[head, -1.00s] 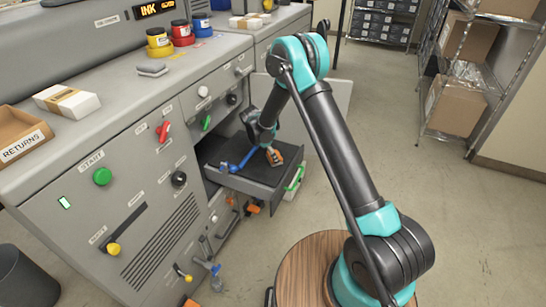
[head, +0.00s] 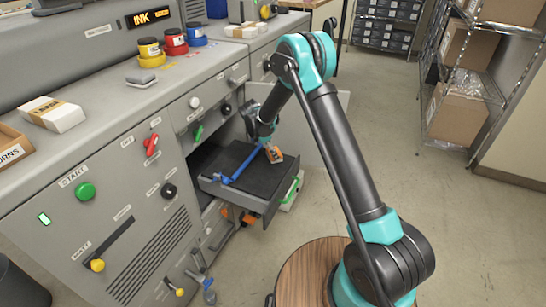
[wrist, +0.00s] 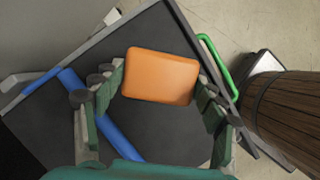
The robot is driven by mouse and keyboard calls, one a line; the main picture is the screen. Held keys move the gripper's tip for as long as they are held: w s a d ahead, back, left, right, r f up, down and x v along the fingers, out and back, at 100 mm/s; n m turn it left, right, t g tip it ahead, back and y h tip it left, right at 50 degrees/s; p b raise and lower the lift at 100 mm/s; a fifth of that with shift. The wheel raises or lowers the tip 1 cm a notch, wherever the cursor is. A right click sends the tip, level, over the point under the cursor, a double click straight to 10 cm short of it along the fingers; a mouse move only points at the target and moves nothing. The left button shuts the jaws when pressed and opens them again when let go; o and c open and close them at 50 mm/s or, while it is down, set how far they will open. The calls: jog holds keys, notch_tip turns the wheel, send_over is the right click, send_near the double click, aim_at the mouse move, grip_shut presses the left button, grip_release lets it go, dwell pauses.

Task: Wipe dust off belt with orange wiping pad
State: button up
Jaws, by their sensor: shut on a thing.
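The belt (head: 240,160) is a dark flat surface inside an open grey drawer (head: 230,198) pulled out of the machine. It also shows in the wrist view (wrist: 160,130). My gripper (head: 268,148) is over the right part of the drawer. In the wrist view my gripper (wrist: 163,80) has its fingers on either side of the orange wiping pad (wrist: 160,75) and is shut on it. The pad also shows in the head view (head: 275,155), tilted. I cannot tell whether it touches the belt. I can make out no dust.
A blue bar (wrist: 100,120) lies across the belt's left part. A green handle (wrist: 216,65) is on the drawer's outer side. A wooden round top (head: 305,275) is near my arm's base. Shelving with cartons (head: 455,115) stands at the right. Open floor lies between.

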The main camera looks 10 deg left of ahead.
jog(key=shift+r, duration=1.85)
